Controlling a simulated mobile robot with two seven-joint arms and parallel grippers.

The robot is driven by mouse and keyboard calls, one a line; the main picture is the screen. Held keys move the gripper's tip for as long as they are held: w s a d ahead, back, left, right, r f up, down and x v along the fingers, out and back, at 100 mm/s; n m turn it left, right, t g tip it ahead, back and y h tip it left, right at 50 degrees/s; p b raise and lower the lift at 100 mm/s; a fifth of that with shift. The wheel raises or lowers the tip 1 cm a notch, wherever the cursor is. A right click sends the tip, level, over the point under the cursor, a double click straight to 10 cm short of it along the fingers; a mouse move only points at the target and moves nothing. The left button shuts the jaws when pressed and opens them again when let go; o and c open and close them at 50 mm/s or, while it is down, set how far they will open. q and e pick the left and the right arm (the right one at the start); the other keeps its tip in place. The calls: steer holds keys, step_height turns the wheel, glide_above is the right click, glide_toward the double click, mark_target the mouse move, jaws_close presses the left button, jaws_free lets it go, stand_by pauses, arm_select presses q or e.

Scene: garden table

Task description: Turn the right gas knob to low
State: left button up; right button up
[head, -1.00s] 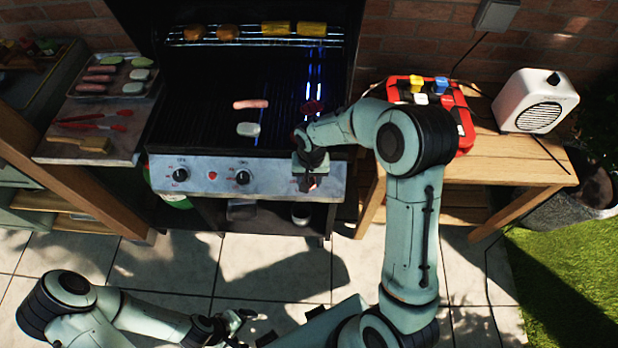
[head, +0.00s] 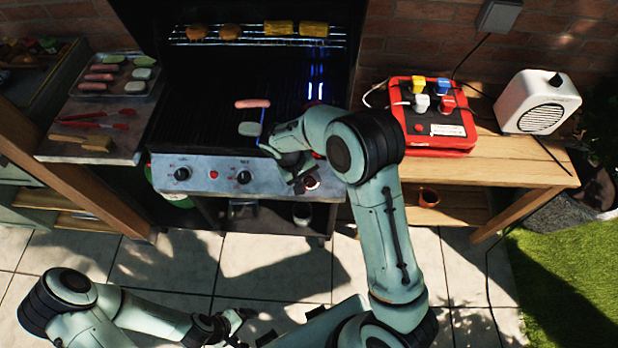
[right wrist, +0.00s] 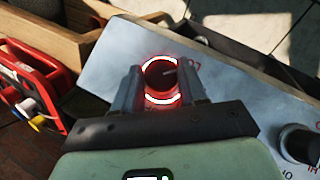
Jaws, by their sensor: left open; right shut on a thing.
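The right gas knob (right wrist: 160,74) is dark and round, with a glowing red and white ring around it, in the right wrist view. My right gripper (right wrist: 160,84) is shut on it, one finger on each side. A pale mark on the knob points right, toward lettering on the panel. In the head view my right gripper (head: 303,182) is at the right end of the grill's metal control panel (head: 213,187) and partly hides this knob. The left knob (head: 182,174) and middle knob (head: 243,177) are free. My left gripper (head: 238,322) is open and empty, low over the tiles.
A sausage (head: 252,104) and a pale patty (head: 248,128) lie on the dark grate, with blue flame light at its right. A red box (head: 435,140) and a white heater (head: 537,101) stand on the right wooden table. A food tray (head: 88,92) is at left.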

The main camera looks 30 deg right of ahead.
steer(key=shift+a+n+h, duration=0.1)
steer(key=shift+n+h, duration=0.4)
steer(key=shift+w, duration=0.1)
steer(key=o, duration=1.1)
steer(key=shift+c, duration=0.2)
steer(key=v, duration=1.3)
steer(key=shift+r+p, duration=0.15)
steer(key=shift+p, duration=0.25)
steer(key=shift+a, duration=0.1)
